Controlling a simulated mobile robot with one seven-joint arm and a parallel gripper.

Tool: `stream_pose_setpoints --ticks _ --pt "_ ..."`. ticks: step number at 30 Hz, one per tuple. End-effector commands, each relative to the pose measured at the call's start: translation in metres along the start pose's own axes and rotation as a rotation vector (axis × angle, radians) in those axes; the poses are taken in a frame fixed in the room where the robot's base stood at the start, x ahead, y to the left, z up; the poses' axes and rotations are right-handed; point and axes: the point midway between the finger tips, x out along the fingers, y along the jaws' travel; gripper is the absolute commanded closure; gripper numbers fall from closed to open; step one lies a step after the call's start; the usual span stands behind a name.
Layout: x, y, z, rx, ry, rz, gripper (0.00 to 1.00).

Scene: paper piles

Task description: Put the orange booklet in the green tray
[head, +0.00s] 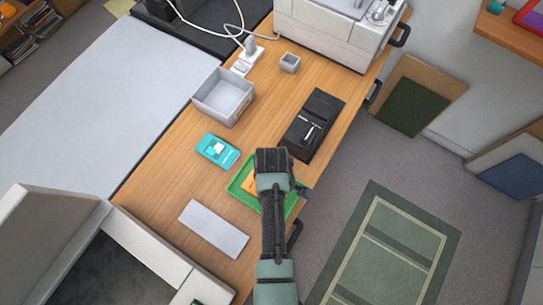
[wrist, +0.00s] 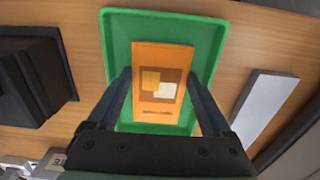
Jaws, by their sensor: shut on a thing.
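The green tray (head: 237,190) lies on the wooden desk, partly covered by my arm in the head view. The wrist view shows the tray (wrist: 117,40) with its raised rim. The orange booklet (wrist: 160,55) has brown, yellow and white patches on its cover. It appears inside the tray's outline, and a sliver of the booklet (head: 249,185) shows beside my arm in the head view. My gripper (wrist: 160,78) is shut on the booklet, with a finger at each side. I cannot tell whether the booklet touches the tray floor.
A teal booklet (head: 211,151) lies left of the tray. A grey bin (head: 223,96) and a small grey cup (head: 289,62) stand farther back. A black item (head: 318,115) lies to the right. A flat pale grey slab (head: 214,228) lies in front.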

Motion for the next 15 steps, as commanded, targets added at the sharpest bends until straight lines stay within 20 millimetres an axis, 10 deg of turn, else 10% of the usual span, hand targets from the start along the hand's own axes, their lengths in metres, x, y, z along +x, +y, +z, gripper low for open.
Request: stream_pose_setpoints --ticks 15 --pt "-0.014 0.001 -0.001 0.0 0.002 0.003 0.0"
